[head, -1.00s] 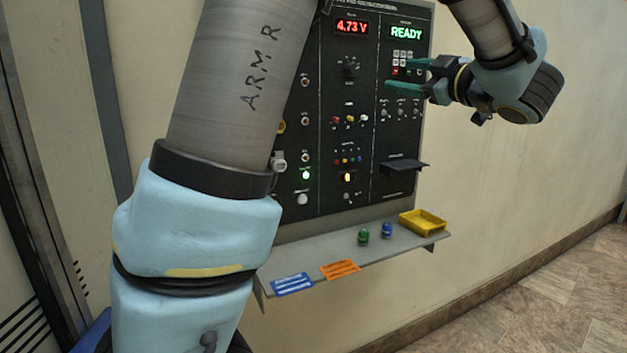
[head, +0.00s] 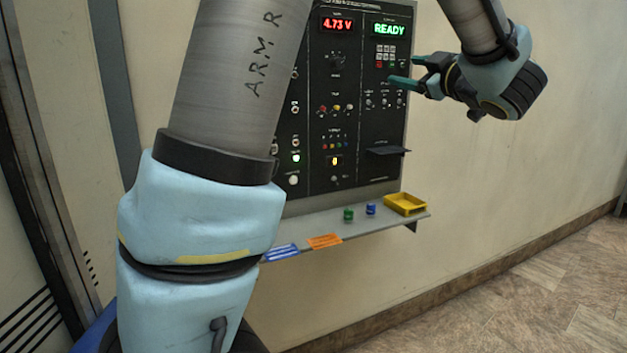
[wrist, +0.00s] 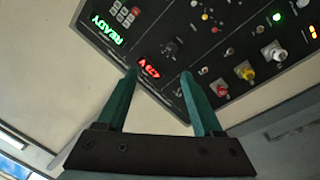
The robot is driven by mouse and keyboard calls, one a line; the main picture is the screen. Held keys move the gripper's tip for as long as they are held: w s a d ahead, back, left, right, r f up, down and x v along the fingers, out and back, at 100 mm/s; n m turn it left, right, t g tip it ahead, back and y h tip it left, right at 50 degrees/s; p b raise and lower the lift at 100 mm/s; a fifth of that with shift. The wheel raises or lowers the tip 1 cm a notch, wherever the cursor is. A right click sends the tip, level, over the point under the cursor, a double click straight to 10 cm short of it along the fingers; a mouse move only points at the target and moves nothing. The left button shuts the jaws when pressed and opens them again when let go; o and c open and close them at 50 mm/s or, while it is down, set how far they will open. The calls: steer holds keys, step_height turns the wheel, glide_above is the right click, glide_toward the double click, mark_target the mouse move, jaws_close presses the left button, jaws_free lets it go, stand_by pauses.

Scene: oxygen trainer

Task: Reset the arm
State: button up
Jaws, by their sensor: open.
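My gripper (head: 402,71) is at the upper right in the head view, its green fingers spread apart and empty. It is in front of the right edge of a black control panel (head: 352,115), by the keypad (head: 386,56). Contact with the panel cannot be told. In the wrist view the two green fingers of my gripper (wrist: 158,78) are wide apart with nothing between them. The panel (wrist: 215,25) shows tilted beyond them. Its displays read READY (head: 389,30) and 4.73 V (head: 338,24). My own arm hides the panel's left side in the head view.
A shelf (head: 385,221) under the panel bears a green knob (head: 348,215), a blue knob (head: 370,210), a yellow tray (head: 405,204), and blue (head: 281,253) and orange (head: 324,241) labels. A small black ledge (head: 388,151) juts from the panel. The floor at right is clear.

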steer(key=w+a+f+m+h, duration=0.2)
steer(key=w+f+m+h, duration=0.2)
steer(key=w+m+h, duration=0.15)
steer(key=s+a+f+m+g+h+p, duration=0.2)
steer(key=a+f+m+g+h, duration=0.35)
steer(key=f, duration=0.95)
steer(key=s+a+f+m+g+y, duration=0.1)
steer(key=s+a+f+g+y, duration=0.1)
steer(key=s+a+f+g, duration=0.3)
steer(key=s+a+f+g+y, duration=0.2)
steer(key=s+a+f+g, duration=0.3)
steer(key=s+a, duration=0.8)
steer(key=shift+s+a+f+m+g, duration=0.35)
steer(key=shift+s+f+m, duration=0.1)
steer(key=shift+f, duration=0.5)
